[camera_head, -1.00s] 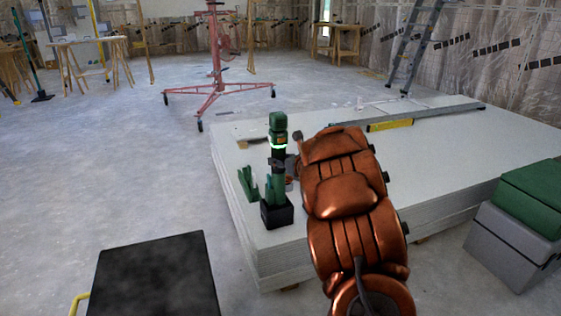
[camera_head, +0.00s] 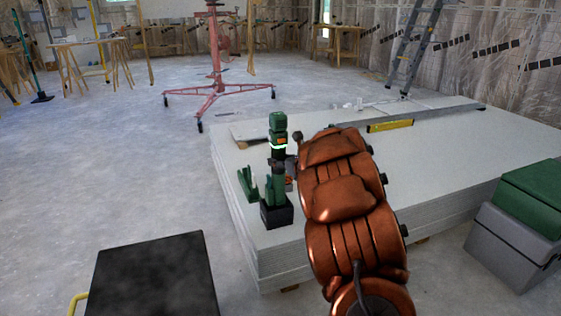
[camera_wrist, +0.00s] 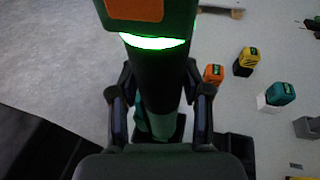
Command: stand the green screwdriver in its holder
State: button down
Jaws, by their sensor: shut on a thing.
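The green screwdriver (camera_head: 278,123) stands upright, with a green head, a glowing green ring and a dark shaft below. In the wrist view the screwdriver (camera_wrist: 152,62) shows an orange patch on its head. My gripper (camera_wrist: 158,108) is shut on its dark shaft, one finger on each side. In the head view my gripper reaches it from the right, largely hidden by my arm. The holder (camera_head: 277,214) is a black box near the panel stack's left edge, directly below the screwdriver. Green parts rise from it. I cannot tell how deep the lower end sits.
A green upright piece (camera_head: 247,184) stands just left of the holder. A yellow-marked level (camera_head: 390,125) and a grey-green case (camera_head: 515,232) are farther right. The panel stack (camera_head: 460,150) has free room.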

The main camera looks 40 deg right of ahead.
aim_at(282, 175)
jog(key=shift+f+b, duration=2.3)
jog(key=shift+b, duration=0.6)
dwell(1.8)
jog(key=shift+c, duration=2.2)
grip_release()
jog(key=o, duration=0.4)
jog(key=shift+o, duration=0.2)
jog(key=shift+s, duration=1.55)
